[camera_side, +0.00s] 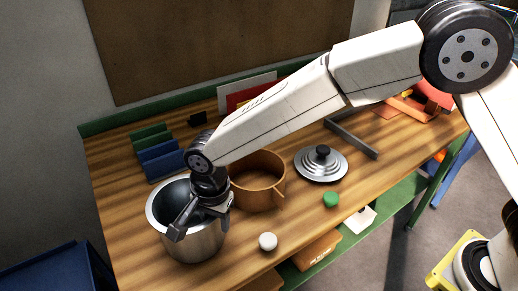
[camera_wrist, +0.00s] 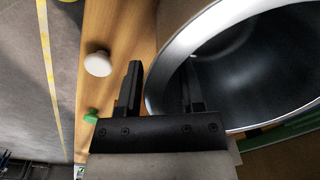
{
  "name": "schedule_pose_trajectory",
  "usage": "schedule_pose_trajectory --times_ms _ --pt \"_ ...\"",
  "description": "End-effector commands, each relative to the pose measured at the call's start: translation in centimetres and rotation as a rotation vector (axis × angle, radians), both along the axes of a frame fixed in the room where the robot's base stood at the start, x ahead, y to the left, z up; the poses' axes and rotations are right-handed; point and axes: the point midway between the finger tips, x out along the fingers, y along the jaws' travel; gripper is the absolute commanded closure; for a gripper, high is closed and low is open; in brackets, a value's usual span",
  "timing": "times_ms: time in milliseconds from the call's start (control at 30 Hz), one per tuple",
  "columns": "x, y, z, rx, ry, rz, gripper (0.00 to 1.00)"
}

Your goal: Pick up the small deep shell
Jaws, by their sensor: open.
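A deep, shiny steel pot (camera_side: 196,243) stands upright at the front left of the wooden table. It fills the right of the wrist view (camera_wrist: 262,75), its mouth open and its inside empty as far as it shows. My gripper (camera_side: 200,216) is open at the pot's rim. In the wrist view my gripper (camera_wrist: 162,78) has its left finger outside the wall and its right finger over the pot's mouth, with the near rim between them. Whether either finger touches the wall cannot be told. An orange-brown pot (camera_side: 258,190) with a handle stands just behind to the right.
A silver lid (camera_side: 321,164) with a black knob lies further right. A white knob (camera_side: 268,241) and a green knob (camera_side: 331,199) lie near the table's front edge. A green and blue rack (camera_side: 158,155) stands behind the steel pot. A metal bar (camera_side: 351,138) lies behind the lid.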

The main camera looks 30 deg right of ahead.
Motion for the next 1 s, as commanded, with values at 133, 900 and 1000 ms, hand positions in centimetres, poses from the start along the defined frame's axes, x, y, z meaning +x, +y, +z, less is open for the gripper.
schedule_pose_trajectory --times_ms 133,900,1000 --pt "0.0 0.01 0.03 0.0 0.0 0.0 0.51" --pt "0.0 0.01 0.05 0.0 0.0 0.0 1.0" --pt "0.0 0.0 0.05 0.0 0.0 0.0 1.0"
